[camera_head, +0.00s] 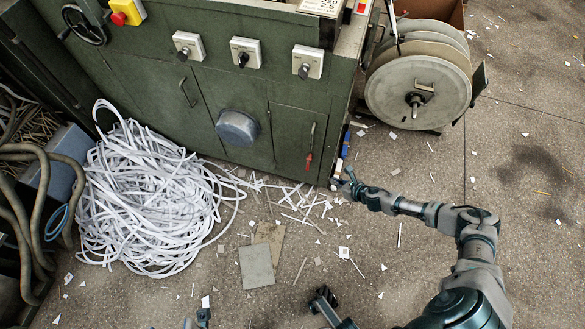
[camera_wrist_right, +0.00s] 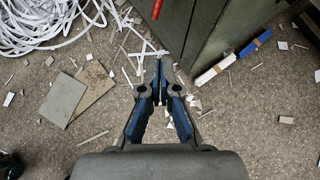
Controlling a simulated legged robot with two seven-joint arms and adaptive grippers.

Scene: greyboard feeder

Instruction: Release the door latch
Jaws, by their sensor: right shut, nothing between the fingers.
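The door latch (camera_head: 308,163) is a thin bar handle with a red lower end, on the right-hand door (camera_head: 292,125) of the green cabinet. That door looks closed. The tip of the red end also shows at the top of the right wrist view (camera_wrist_right: 156,8). My right gripper (camera_head: 338,180) is shut and empty. In the head view it appears below and right of the latch, near the cabinet's lower right corner. In the right wrist view its fingertips (camera_wrist_right: 160,66) meet below the red end, apart from it.
A blue-grey round cover (camera_head: 237,127) sticks out from the cabinet front. Flat grey boards (camera_head: 257,266) and paper scraps lie on the floor. A large reel (camera_head: 418,92) stands behind right. The right floor is mostly clear.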

